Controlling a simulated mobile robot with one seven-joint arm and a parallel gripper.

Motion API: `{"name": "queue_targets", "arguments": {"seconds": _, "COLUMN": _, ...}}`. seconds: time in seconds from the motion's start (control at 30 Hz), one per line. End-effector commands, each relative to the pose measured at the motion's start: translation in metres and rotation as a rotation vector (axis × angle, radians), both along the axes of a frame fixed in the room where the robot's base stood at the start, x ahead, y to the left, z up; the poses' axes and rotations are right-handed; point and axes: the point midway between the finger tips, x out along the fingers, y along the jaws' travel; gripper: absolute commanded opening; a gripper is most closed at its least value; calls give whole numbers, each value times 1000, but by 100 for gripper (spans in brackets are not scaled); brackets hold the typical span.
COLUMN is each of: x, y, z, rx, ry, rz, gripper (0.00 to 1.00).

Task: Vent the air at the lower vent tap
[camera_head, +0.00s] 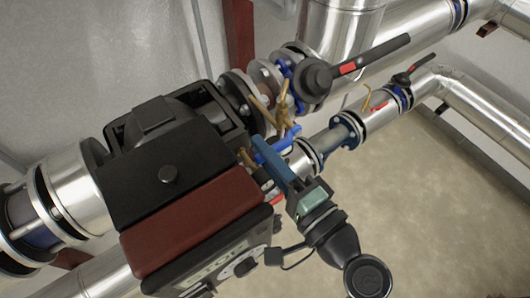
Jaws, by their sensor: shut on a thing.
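My gripper (262,150) is in the middle of the view, with its dark blue fingers reaching up and left from a body with a pale green face. A brighter blue bar (288,137) crosses close to the fingertips. The lower vent tap is a small brass fitting (245,157) beside the fingertips, at the right side of the black housing. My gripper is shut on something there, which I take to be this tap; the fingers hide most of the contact. Other brass fittings (283,102) stand just above. I cannot see any air or water coming out.
A large black housing (165,165) and a dark red block (192,230) stand close on the left. A black-handled valve lever (375,55) sticks out at upper right. Silver pipes (345,22) run along the wall. The floor (440,210) at lower right is clear.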

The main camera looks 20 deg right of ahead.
Motion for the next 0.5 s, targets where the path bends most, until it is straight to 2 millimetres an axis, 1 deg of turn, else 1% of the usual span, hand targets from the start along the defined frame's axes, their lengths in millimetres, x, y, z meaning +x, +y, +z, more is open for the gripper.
{"name": "queue_targets", "arguments": {"seconds": 0.03, "x": 0, "y": 0, "z": -2, "rx": -7, "ry": 3, "rz": -1, "gripper": 0}}
{"name": "queue_targets", "arguments": {"seconds": 0.4, "x": 0, "y": -1, "z": -2, "rx": -11, "ry": 3, "rz": -1, "gripper": 0}}
{"name": "queue_targets", "arguments": {"seconds": 0.43, "x": 0, "y": 0, "z": -2, "rx": -11, "ry": 3, "rz": -1, "gripper": 31}}
{"name": "queue_targets", "arguments": {"seconds": 0.5, "x": 0, "y": -1, "z": -2, "rx": -11, "ry": 3, "rz": -1, "gripper": 44}}
